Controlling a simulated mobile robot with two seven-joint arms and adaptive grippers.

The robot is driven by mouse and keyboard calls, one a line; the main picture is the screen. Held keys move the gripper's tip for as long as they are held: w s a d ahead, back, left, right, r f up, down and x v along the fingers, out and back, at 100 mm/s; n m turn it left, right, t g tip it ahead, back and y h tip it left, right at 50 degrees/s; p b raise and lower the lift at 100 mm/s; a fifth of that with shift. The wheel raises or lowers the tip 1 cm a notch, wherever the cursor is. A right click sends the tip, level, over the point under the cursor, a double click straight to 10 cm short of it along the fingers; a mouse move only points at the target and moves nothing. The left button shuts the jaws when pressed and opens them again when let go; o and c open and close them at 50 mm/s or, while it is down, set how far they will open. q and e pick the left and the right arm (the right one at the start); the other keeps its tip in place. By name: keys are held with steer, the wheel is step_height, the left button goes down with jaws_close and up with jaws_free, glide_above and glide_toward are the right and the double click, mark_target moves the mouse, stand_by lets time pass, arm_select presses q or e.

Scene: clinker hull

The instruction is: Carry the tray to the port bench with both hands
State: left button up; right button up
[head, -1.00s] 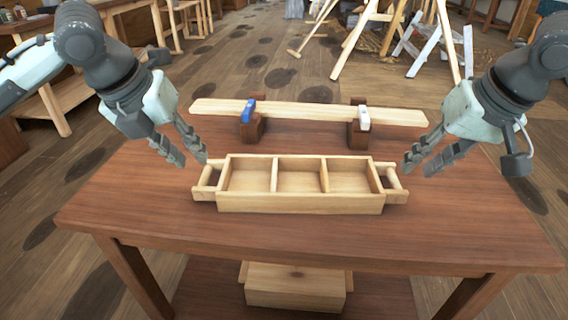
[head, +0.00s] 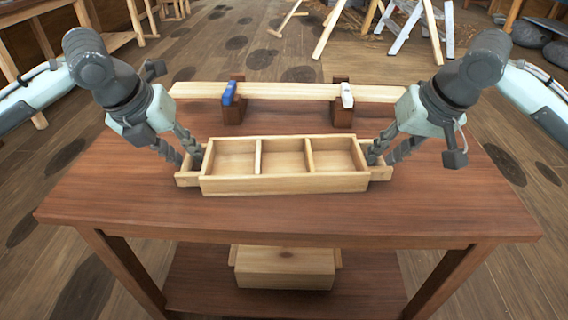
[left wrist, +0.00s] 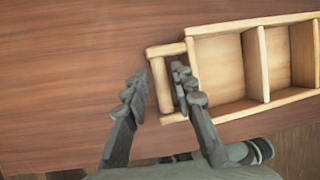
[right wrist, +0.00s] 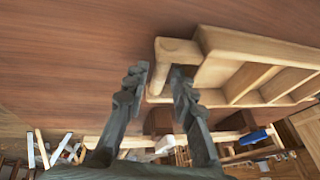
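The tray (head: 285,185), a pale wooden box with three open compartments and a bar handle at each end, rests on the brown table (head: 285,220). My left gripper (head: 187,164) is open at its left handle; in the left wrist view one finger is outside the handle bar (left wrist: 160,88) and the other in the gap inside it. My right gripper (head: 381,158) is open at the right handle; in the right wrist view its fingers stand on either side of that handle (right wrist: 157,84). The compartments look empty. I cannot tell which bench is the port bench.
Behind the tray a pale plank (head: 285,91) lies across the table, with a blue-topped clamp (head: 230,95) and a white-topped one (head: 345,97). A wooden box (head: 285,268) sits on the lower shelf. Benches (head: 85,45) stand at the upper left, trestles at the back.

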arm_select(q)
steer(key=shift+w+d+f, duration=0.1)
steer(key=shift+w+f, duration=0.15)
steer(key=shift+f, duration=0.35)
arm_select(e)
steer(key=shift+w+a+f, duration=0.1)
steer(key=shift+w+f, duration=0.1)
steer(key=shift+f, duration=0.4)
arm_select(q)
jaws_close()
arm_select(e)
jaws_close()
